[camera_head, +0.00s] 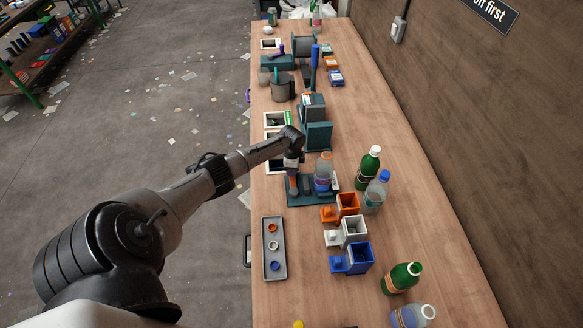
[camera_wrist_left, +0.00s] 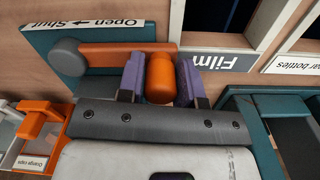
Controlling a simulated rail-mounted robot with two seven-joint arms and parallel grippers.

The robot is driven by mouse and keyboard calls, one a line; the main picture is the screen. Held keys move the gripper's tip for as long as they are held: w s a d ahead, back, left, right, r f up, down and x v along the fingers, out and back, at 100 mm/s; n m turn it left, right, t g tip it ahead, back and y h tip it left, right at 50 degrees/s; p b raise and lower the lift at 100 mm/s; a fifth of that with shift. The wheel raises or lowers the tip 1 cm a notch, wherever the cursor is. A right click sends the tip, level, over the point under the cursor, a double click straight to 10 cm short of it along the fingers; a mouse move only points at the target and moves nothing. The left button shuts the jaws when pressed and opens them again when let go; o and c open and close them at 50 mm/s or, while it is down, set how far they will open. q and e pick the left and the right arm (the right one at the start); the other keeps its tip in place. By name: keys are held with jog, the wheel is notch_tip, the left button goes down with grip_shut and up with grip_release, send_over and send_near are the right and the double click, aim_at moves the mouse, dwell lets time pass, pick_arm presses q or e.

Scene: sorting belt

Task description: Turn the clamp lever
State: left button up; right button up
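The clamp is a teal base (camera_head: 309,201) on the bench, marked "Open → Shut" in the left wrist view (camera_wrist_left: 60,45). Its orange lever (camera_wrist_left: 112,55) has a grey round pivot (camera_wrist_left: 68,57) at the left end and an upright orange knob (camera_wrist_left: 160,80) at the right end. My left gripper (camera_wrist_left: 161,78) has its purple fingers on both sides of the knob, closed against it. In the head view the left gripper (camera_head: 292,163) reaches down over the lever. A clear bottle (camera_head: 323,172) stands on the clamp's right side. My right gripper is not in view.
Orange (camera_head: 348,203), white (camera_head: 354,232) and blue (camera_head: 360,258) bins stand nearby. A grey tray (camera_head: 266,258) with caps lies at the near left. Green (camera_head: 368,168) and clear (camera_head: 375,193) bottles stand at right. A teal stand (camera_head: 318,137) is behind the clamp.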

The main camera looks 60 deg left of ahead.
pick_arm(q)
jog(key=o, duration=0.4)
jog(key=shift+w+r+p, duration=0.1)
jog(key=shift+r+p, duration=0.85)
jog(key=shift+r, duration=5.95)
